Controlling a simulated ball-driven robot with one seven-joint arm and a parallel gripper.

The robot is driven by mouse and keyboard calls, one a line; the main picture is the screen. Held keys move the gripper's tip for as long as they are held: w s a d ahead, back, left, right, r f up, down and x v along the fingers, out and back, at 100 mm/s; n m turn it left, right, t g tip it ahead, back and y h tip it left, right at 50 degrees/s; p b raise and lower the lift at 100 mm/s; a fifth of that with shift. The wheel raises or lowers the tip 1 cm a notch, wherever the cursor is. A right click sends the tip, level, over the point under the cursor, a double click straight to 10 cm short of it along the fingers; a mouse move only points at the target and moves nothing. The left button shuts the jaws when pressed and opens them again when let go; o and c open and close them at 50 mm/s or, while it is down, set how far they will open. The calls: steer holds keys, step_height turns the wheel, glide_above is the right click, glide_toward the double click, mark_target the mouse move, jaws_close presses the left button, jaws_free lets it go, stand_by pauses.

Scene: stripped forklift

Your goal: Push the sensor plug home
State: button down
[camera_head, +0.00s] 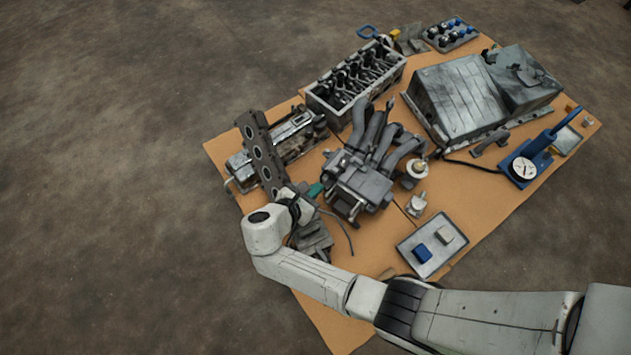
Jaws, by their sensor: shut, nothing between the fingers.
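My gripper (304,198) is at the end of my arm, low over the left part of the cardboard-covered work area, beside the engine parts. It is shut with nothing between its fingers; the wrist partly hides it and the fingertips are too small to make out. A small green piece (315,189) shows just right of it, next to the dark grey manifold block (362,185). I cannot tell whether that piece is the sensor plug or its socket. A thin dark cable (343,228) curves down to the right of my wrist.
A dark perforated plate (262,152) stands upright behind my gripper. An open engine block (355,78) and a large grey housing (457,98) lie farther back. Bare cardboard (485,205) shows at right.

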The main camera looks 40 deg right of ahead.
steer(key=p+v, duration=0.3)
steer(key=v, duration=0.6)
steer(key=shift+a, duration=0.1)
steer(key=s+d+m+g+y, duration=0.4)
steer(key=s+d+m+y, duration=0.2)
steer(key=s+d+m, duration=0.5)
steer(key=s+d+r+m+t+y, duration=0.1)
steer(key=s+d+r+m+y, duration=0.3)
steer(key=s+r+m, duration=0.6)
step_height(320, 180, up, 31)
steer(key=a+y+p, duration=0.1)
steer(key=p, duration=3)
steer(key=shift+w+a+f+m+p, duration=0.2)
steer(key=shift+w+a+m+p, duration=0.1)
steer(key=shift+w+m+p, duration=0.1)
